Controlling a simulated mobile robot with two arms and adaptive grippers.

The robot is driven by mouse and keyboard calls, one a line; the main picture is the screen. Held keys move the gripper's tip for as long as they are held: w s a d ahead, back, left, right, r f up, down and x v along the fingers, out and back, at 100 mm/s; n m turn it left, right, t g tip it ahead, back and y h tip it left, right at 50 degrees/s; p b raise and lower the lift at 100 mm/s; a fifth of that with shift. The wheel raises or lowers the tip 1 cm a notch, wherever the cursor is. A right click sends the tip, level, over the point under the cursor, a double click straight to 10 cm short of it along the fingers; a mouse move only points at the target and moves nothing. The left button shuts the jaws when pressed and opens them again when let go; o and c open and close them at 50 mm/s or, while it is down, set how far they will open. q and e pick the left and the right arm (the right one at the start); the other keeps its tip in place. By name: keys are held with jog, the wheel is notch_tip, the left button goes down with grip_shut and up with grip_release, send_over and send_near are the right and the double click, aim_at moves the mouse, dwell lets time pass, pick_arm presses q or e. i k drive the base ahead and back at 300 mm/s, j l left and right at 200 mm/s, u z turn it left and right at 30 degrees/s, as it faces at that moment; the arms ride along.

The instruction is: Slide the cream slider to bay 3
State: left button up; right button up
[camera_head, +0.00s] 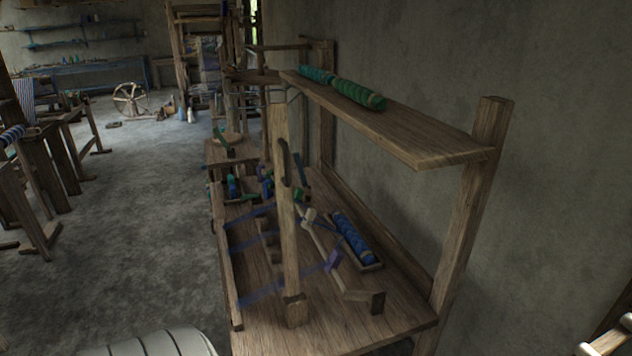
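A small cream block, which looks like the cream slider (310,216), sits near the far end of a slanted wooden rail (322,245) on the wooden bench. Translucent blue bands (262,293) cross the bench to the left of the rail; I cannot read any bay numbers. An upright wooden post (288,230) stands just left of the rail and hides part of the bench. Neither of my grippers can be made out.
A tray with a blue spool (352,237) lies right of the rail. A wooden shelf (420,135) with green spools (357,94) overhangs the bench's back. Small blue and green items crowd the bench's far end. The floor (130,220) at left is open.

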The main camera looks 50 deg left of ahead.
aim_at(311, 212)
jog(key=u, duration=1.75)
jog(key=i+u, duration=0.15)
jog(key=u, duration=0.25)
jog(key=i+u, duration=0.2)
jog(key=u, duration=0.15)
